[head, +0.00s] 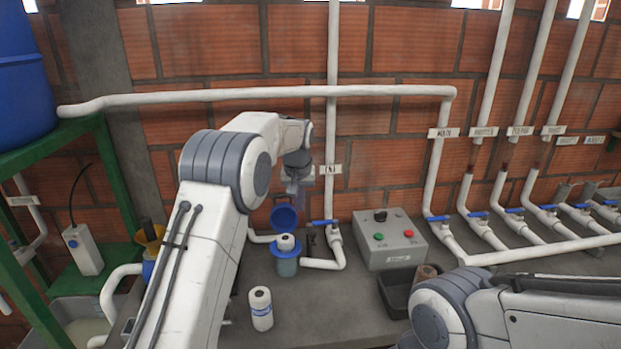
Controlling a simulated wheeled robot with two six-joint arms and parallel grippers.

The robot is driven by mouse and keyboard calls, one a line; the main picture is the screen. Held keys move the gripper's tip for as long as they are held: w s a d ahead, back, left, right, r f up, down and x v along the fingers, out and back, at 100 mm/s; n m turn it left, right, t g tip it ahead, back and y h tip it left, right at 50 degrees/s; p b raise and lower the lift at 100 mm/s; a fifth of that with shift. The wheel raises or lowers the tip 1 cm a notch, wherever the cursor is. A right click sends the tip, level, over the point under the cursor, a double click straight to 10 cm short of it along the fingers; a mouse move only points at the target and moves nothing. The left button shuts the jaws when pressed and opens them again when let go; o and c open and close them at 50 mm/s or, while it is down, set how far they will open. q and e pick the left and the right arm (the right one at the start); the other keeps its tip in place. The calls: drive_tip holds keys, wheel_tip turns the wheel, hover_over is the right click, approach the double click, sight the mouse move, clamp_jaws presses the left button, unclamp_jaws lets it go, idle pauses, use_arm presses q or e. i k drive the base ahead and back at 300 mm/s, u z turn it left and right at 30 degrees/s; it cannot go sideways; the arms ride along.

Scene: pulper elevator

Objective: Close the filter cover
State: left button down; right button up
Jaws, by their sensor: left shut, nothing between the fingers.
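The filter housing (286,267) stands on the counter, with a blue rim and a translucent bluish body. A white cartridge (286,242) shows at its top. The round blue filter cover (285,218) stands raised above and behind the housing, its hollow inside facing me. My left gripper (296,189) is shut and empty, pointing down just above the cover's upper edge. I cannot tell whether it touches the cover. My right arm crosses the lower right; its gripper is out of view.
A white cylinder (261,309) stands on the counter in front of the housing. A blue-handled valve (325,223) and white pipe are close on the right. A grey control box (390,239) and black tray (397,290) sit farther right.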

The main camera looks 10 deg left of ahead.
sight(283, 219)
drive_tip(key=u, duration=0.1)
drive_tip(key=i, duration=0.9)
drive_tip(key=u, duration=0.2)
